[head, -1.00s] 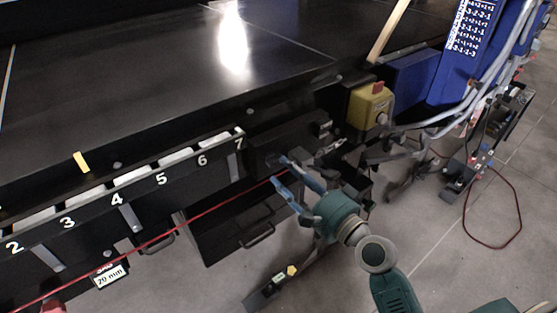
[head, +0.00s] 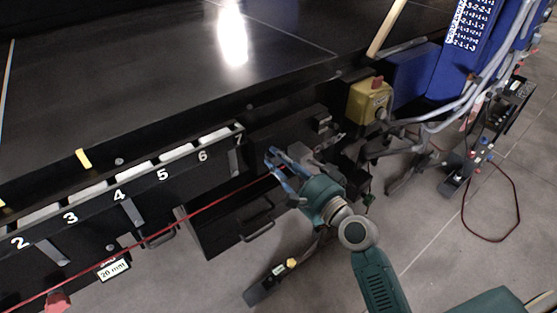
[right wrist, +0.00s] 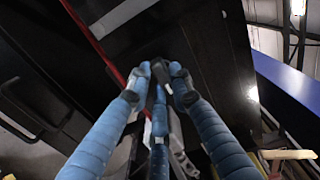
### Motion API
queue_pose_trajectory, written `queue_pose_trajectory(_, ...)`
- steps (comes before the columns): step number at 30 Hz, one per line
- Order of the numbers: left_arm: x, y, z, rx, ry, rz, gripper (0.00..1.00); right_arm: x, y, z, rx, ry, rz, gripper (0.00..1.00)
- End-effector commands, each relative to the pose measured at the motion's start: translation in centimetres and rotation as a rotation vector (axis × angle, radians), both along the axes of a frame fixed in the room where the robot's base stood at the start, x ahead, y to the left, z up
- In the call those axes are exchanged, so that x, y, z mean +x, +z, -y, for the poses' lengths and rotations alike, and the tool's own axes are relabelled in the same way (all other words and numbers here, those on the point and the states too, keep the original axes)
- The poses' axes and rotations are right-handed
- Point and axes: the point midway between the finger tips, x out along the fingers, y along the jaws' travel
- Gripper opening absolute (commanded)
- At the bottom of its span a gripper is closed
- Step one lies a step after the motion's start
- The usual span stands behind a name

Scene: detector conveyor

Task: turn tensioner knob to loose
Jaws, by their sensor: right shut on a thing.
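My right gripper (head: 271,158) reaches in from the lower right to the dark side of the conveyor, right of the number 7. Its blue fingers are shut on a small dark part, which I take to be the tensioner knob. In the right wrist view, the fingertips (right wrist: 160,82) close around this dark knob (right wrist: 159,72) against the black panel. The fingers cover most of the knob, so its shape and its turn setting cannot be read. My left gripper is not in view.
A red cord (head: 205,208) runs along the conveyor side close to my fingers. A yellow box with a red button (head: 369,101) is up to the right. Black brackets and a grey rod stand beside my gripper. Open grey floor (head: 420,250) lies at the lower right.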

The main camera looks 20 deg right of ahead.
Motion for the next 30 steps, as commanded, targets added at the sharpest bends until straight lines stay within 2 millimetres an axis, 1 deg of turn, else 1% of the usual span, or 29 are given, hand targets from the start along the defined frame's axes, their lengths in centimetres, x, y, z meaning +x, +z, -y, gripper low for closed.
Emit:
queue_pose_trajectory(5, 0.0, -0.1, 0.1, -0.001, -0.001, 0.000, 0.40, 0.0, -0.1, 0.0, -0.029, 0.001, 0.008, 0.00)
queue_pose_trajectory(11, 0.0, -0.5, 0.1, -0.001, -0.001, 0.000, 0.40, 0.0, -0.2, 0.0, -0.121, 0.002, 0.042, 0.00)
queue_pose_trajectory(21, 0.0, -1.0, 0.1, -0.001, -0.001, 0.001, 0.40, 0.0, -0.1, 0.2, -0.401, 0.004, 0.142, 0.00)
queue_pose_trajectory(30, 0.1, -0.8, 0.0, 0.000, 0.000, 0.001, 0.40, 0.1, 0.0, 0.3, -0.670, 0.004, 0.240, 0.00)
